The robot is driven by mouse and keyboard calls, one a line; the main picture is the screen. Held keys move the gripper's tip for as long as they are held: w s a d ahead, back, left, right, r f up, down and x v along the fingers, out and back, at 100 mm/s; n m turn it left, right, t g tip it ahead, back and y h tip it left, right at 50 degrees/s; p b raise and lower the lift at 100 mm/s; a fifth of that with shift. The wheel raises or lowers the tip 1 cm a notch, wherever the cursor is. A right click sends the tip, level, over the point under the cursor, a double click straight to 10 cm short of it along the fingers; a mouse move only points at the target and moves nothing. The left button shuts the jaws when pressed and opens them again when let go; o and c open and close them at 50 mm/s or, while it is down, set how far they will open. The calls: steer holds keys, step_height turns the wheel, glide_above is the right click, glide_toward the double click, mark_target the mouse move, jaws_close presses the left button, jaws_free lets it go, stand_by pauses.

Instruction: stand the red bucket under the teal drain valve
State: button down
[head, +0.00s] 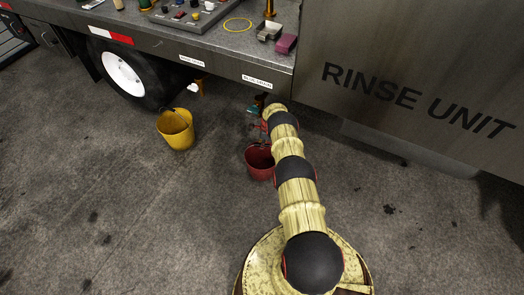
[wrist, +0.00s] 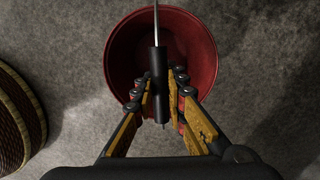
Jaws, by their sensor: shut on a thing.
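The red bucket (head: 257,165) is upright near the truck's side in the head view, partly behind my arm. The wrist view looks down into the bucket (wrist: 116,60). My gripper (wrist: 160,88) is shut on the dark grip of its wire handle (wrist: 160,62), above the bucket's opening. In the head view my gripper (head: 262,130) is mostly hidden by my arm. A small teal drain valve (head: 256,108) shows under the bed's edge, just above and behind the gripper, partly covered. I cannot tell whether the bucket touches the floor.
The truck bed (head: 225,70) overhangs the valves and carries small items. A truck wheel (head: 124,74) is farther left. The RINSE UNIT panel (head: 400,80) is right. The front floor is clear.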

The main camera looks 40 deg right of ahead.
steer(key=shift+f+b, duration=0.5)
steer(key=shift+f, duration=1.25)
steer(key=c, duration=1.8)
jaws_free()
steer(key=r+p, duration=0.1)
steer(key=r, duration=0.1)
steer(key=r+p, duration=0.1)
steer(key=r, duration=0.2)
steer(key=s+r+p, duration=0.1)
steer(key=r, duration=0.1)
steer(key=shift+d+r, duration=0.35)
steer(key=shift+r, duration=0.05)
steer(key=shift+f, duration=0.1)
